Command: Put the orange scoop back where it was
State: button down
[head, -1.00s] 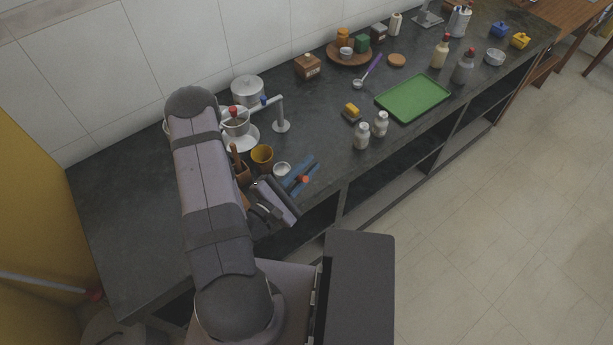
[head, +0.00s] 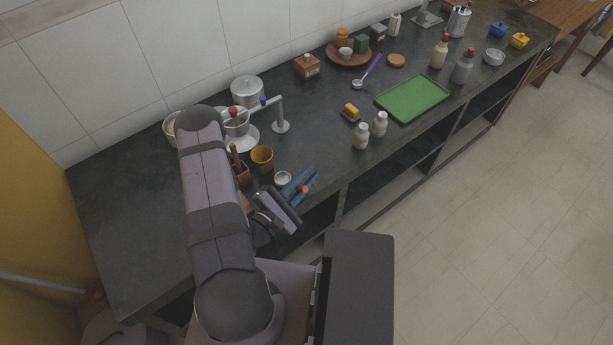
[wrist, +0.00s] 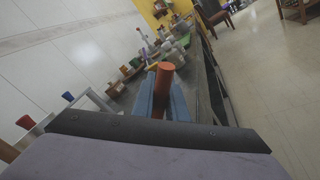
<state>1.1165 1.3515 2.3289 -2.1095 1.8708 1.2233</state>
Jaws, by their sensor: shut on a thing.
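My gripper (head: 300,182) is over the front edge area of the dark counter, its blue fingers shut on the orange scoop (head: 304,189). In the head view the orange handle end shows between the fingers, and a pale round bowl, seemingly the scoop's, shows on their left. In the wrist view the orange handle (wrist: 164,78) stands between the blue fingers (wrist: 161,103); the bowl is hidden there. A second scoop with a purple handle (head: 373,65) lies on the counter farther back. I cannot tell the orange scoop's former place.
A mustard cup (head: 262,158) and a brown holder (head: 241,175) stand left of the gripper. Two white bottles (head: 361,136) (head: 380,124) and a green tray (head: 414,98) are to the right.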

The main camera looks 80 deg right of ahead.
jog(key=shift+f, duration=0.2)
jog(key=c, duration=1.8)
grip_release()
jog(key=shift+r, duration=0.1)
jog(key=shift+o, duration=0.2)
jog(key=shift+r, duration=0.2)
jog(key=shift+v, duration=3.75)
jog(key=shift+r, duration=0.1)
